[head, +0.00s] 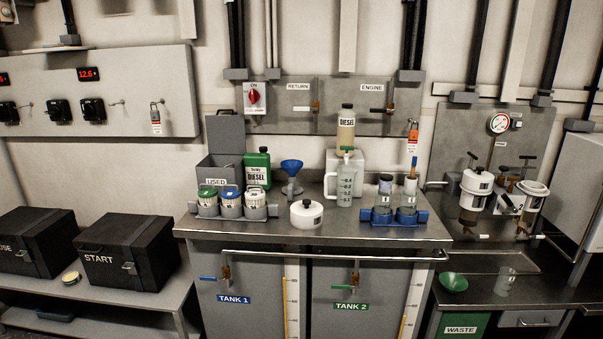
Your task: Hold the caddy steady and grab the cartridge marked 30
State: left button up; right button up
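A grey caddy (233,213) stands at the left front of the steel bench top. It holds three white cartridges in a row: a left one with a green top (207,194), a middle one with a blue top (230,194) and a right one with a pale top (254,199). Their labels are too small for me to read, so I cannot tell which is marked 30. The lower parts of the cartridges are hidden in the caddy. Neither of my grippers is in the head view.
Behind the caddy are a grey USED bin (217,171), a green diesel can (257,169) and a blue funnel (291,170). To its right are a white round container (306,214), a clear jug (346,184) and a blue holder (394,219) with jars. A rail (330,256) runs along the bench front.

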aim_at(254, 198)
jog(key=u, duration=0.7)
jog(key=i, duration=0.7)
jog(key=u, duration=0.7)
jog(key=i, duration=1.05)
jog(key=z, duration=0.35)
